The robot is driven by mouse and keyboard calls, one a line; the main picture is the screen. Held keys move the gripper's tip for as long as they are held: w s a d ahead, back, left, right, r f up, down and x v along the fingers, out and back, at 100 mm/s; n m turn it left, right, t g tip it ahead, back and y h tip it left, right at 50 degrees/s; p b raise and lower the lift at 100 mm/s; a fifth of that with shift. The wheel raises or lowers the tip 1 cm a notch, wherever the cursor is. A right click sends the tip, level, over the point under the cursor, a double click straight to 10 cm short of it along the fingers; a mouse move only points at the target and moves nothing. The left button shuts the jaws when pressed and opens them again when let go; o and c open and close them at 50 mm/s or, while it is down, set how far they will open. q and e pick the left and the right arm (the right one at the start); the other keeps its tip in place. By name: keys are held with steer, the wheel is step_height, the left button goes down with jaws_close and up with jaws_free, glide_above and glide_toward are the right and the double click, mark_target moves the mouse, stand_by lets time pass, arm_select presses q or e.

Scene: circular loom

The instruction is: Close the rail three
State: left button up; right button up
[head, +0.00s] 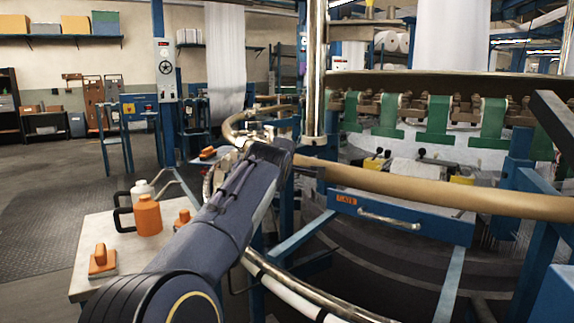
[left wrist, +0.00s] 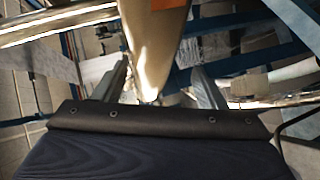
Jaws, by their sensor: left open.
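A tan curved rail (head: 430,188) runs across the front of the loom, above a blue panel with an orange label reading GATE (head: 346,199) and a metal handle (head: 390,219). Another tan rail stretch (head: 232,124) curves at the left behind my arm. I cannot tell which one is rail three. My right gripper is not in view.
A light table (head: 100,240) at the left holds an orange jug (head: 148,215), a white jug and orange-handled tools. A steel post (head: 315,70) stands just beyond my arm. Blue frame bars stand below the rail. Open floor (head: 45,220) lies at the far left.

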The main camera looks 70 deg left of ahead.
arm_select(q)
steer(key=shift+v, duration=1.75)
steer(key=shift+s, duration=0.1)
